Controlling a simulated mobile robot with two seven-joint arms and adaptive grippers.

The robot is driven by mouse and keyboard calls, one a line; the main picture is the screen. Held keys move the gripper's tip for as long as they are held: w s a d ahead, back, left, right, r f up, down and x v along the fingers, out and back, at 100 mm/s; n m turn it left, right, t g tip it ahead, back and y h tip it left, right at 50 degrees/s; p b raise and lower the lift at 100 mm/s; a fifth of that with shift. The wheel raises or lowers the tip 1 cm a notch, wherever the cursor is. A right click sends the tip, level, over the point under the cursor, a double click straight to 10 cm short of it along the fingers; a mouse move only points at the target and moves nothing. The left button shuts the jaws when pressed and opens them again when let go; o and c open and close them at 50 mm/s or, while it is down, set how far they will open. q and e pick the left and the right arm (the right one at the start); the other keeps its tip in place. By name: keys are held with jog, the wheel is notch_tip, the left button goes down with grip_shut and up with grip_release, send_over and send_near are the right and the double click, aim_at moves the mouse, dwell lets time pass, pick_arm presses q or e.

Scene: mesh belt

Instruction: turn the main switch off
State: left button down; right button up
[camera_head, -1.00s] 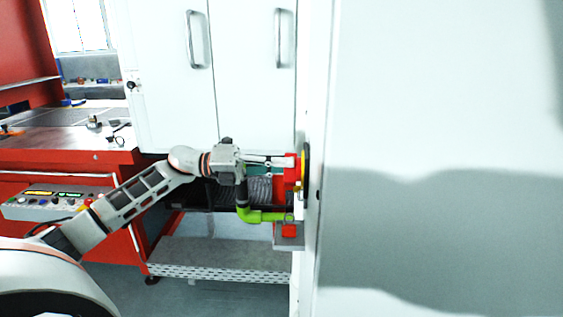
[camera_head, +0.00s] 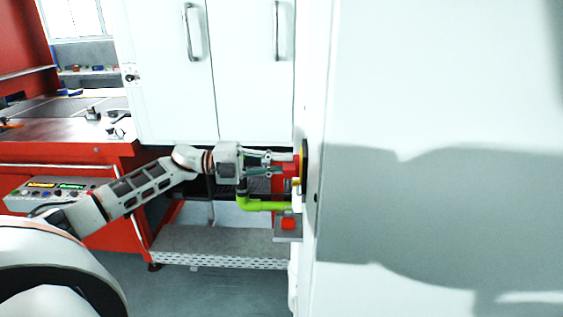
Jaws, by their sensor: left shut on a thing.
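The main switch (camera_head: 303,162) is a red handle on a yellow and black plate. It sticks out from the left side face of the large white cabinet. My left gripper (camera_head: 288,167) reaches in from the left at the switch's height. Its fingers are shut on the red handle. The fingers hide part of the handle, and the plate is seen nearly edge-on, so I cannot read the handle's angle. My right gripper is not in view.
The white cabinet (camera_head: 430,90) fills the right side. White doors (camera_head: 240,60) with handles stand behind. A yellow-green pipe (camera_head: 265,205) and a grey box with a red part (camera_head: 288,224) lie just below my gripper. A control panel (camera_head: 50,192) is at left.

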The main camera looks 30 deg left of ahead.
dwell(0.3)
pick_arm(q)
jog(key=c, duration=2)
grip_release()
jog(key=shift+o, duration=0.2)
jog(key=shift+a, duration=0.1)
jog(key=v, duration=1.2)
jog(key=shift+w, duration=0.1)
